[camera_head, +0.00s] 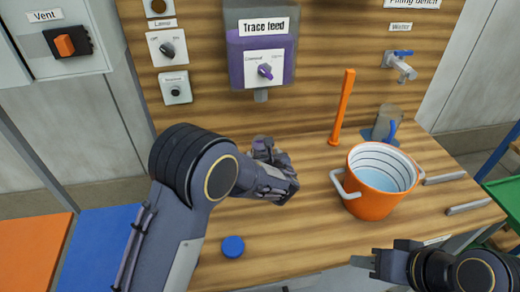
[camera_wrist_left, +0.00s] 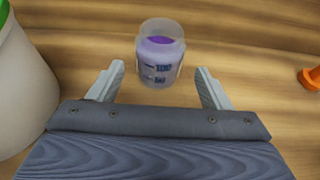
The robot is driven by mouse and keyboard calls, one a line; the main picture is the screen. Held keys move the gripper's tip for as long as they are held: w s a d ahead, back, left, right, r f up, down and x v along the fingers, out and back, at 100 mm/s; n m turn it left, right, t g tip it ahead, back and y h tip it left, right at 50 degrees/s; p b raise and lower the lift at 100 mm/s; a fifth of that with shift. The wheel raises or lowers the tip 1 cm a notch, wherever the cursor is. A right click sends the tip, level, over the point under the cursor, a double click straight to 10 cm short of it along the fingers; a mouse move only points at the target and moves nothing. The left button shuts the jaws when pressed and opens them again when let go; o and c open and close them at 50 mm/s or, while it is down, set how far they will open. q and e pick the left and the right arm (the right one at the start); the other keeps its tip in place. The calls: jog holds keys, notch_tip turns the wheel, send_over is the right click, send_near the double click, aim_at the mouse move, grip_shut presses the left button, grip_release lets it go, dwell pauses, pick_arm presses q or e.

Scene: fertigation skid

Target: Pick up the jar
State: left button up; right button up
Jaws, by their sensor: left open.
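The jar is a clear, round container with purple liquid and dark markings; it stands upright on the wooden bench in the left wrist view (camera_wrist_left: 160,58). My left gripper (camera_wrist_left: 158,82) is open and empty, its two fingers spread on either side just short of the jar. In the head view the left gripper (camera_head: 280,172) reaches over the bench and hides most of the jar. My right gripper (camera_head: 368,260) is at the lower right, by the bench's front edge, away from the jar; its jaw opening is unclear.
An orange bucket (camera_head: 372,205) of water stands right of the left gripper. An orange stick (camera_head: 342,108) stands behind, and a grey jug (camera_head: 386,122) is further right. A blue disc (camera_head: 233,247) lies in front. A pale container (camera_wrist_left: 22,90) is close left in the wrist view.

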aim_at(262, 151)
pick_arm(q)
jog(key=p+x, duration=0.1)
jog(key=x, duration=0.4)
jog(key=shift+w+a, duration=0.15)
jog(key=shift+w, duration=0.1)
jog(key=shift+c, duration=0.3)
jog(key=c, duration=1)
jog(key=shift+r, duration=0.1)
jog(key=shift+c, duration=0.4)
jog(key=shift+r, duration=0.1)
